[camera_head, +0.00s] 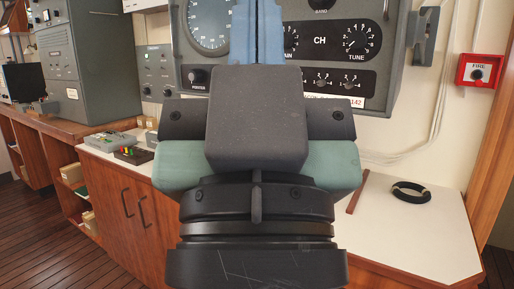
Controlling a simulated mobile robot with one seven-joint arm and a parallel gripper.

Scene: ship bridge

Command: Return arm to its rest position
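My gripper (257,32) fills the middle of the head view, seen from behind. Its black wrist (257,240), green side parts and dark grey housing rise in front of the radio panel. A blue part sticks up from the housing and runs out of the top of the picture, with a thin dark line down its middle. The fingertips are out of frame, so I cannot tell whether the gripper is open or shut. No held thing shows.
A grey radio console (385,90) stands behind my arm. A white-topped counter (410,245) carries a black ring (411,192) at right and small boxes at left. A red fire switch (480,71) is on the right. Open wooden floor (50,265) lies at lower left.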

